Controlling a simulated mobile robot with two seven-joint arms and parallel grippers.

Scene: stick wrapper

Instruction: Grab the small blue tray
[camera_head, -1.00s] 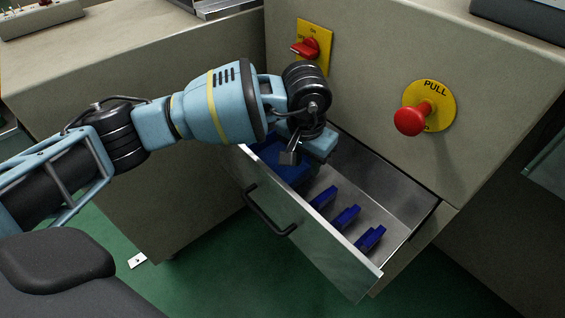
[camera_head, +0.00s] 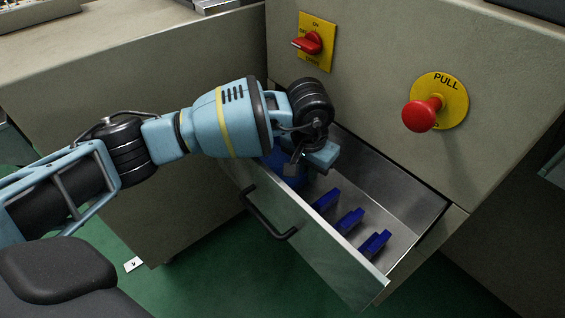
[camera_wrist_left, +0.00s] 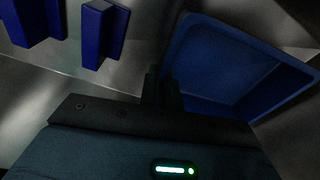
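The small blue tray (camera_head: 289,178) is in the far left part of the open drawer, partly hidden by my left gripper and arm in the head view. In the left wrist view the blue tray (camera_wrist_left: 235,65) shows its open inside at the upper right. My left gripper (camera_head: 297,162) is over the drawer at the tray. In the wrist view its two dark fingertips (camera_wrist_left: 163,88) are close together at the tray's near left corner, with the rim between them. I cannot tell whether the tray is clear of the drawer floor. My right gripper is not in view.
The metal drawer (camera_head: 400,205) stands open, with a black handle (camera_head: 268,215) on its front. Several small blue blocks (camera_head: 349,219) stand on its floor. A red switch (camera_head: 310,42) and a red PULL knob (camera_head: 421,115) stick out from the cabinet above.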

